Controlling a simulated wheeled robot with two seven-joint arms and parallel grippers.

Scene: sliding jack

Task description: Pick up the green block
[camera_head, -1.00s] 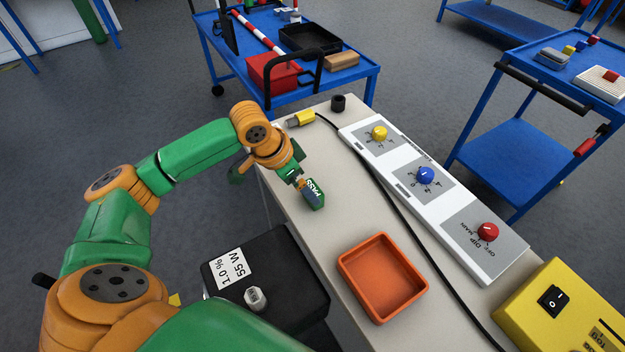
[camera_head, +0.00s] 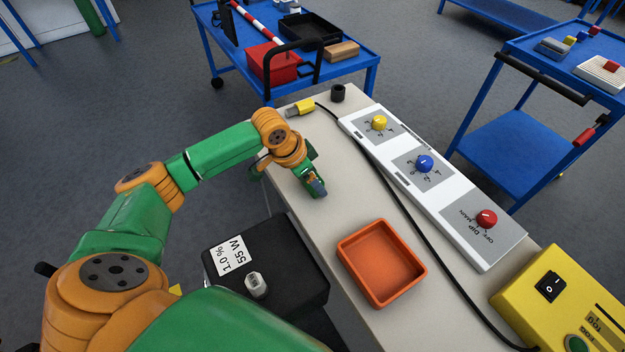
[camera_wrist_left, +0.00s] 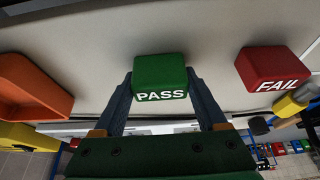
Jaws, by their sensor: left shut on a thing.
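The green block (camera_wrist_left: 161,72), marked PASS in white, is between the two fingers of my left gripper (camera_wrist_left: 160,88) in the wrist view. The fingers touch it on both sides, so the gripper is shut on it. In the head view my left gripper (camera_head: 316,187) is over the left part of the pale bench (camera_head: 345,205) and points down. There the hand mostly hides the block, and its label does not show. I cannot tell whether the block touches the bench. My right gripper is in neither view.
A red FAIL block (camera_wrist_left: 273,68) lies right of the green block in the wrist view. An orange tray (camera_head: 381,305) stands nearer on the bench. A black cable (camera_head: 403,212) runs past a white panel with knobs (camera_head: 437,185). A black box (camera_head: 285,280) is at lower left.

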